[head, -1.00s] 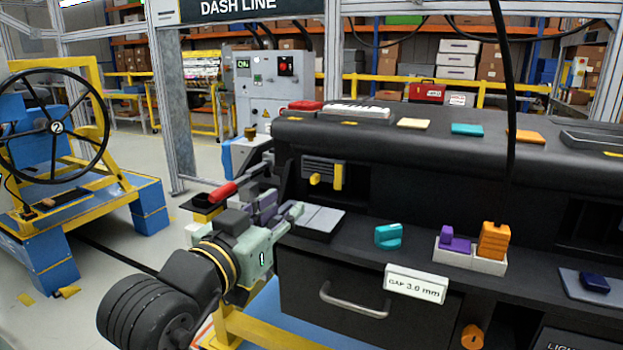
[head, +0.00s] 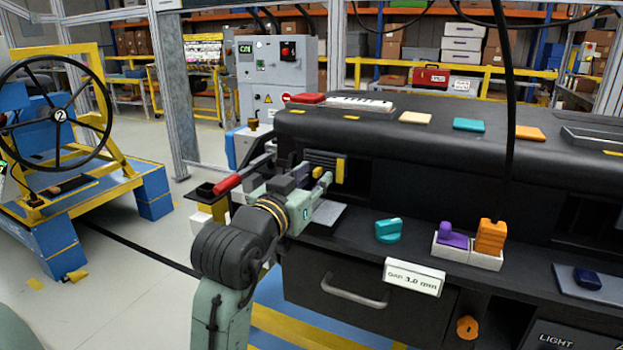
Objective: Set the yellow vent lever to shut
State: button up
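The yellow vent lever (head: 340,170) stands upright at the right side of the dark slatted vent (head: 322,155), on the dashboard's left part. My gripper (head: 324,180) is in front of the vent, its tips pointing right and just left of the lever in the picture. I cannot tell whether the tips touch the lever.
A grey pad (head: 328,213) lies on the shelf below my gripper. A teal knob (head: 388,231) and a white tray (head: 467,252) with purple and orange pieces stand further right. A drawer handle (head: 353,291) juts out below. A red-handled part (head: 228,184) is left of my gripper.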

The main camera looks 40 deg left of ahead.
jog(key=shift+c, duration=0.6)
grip_shut()
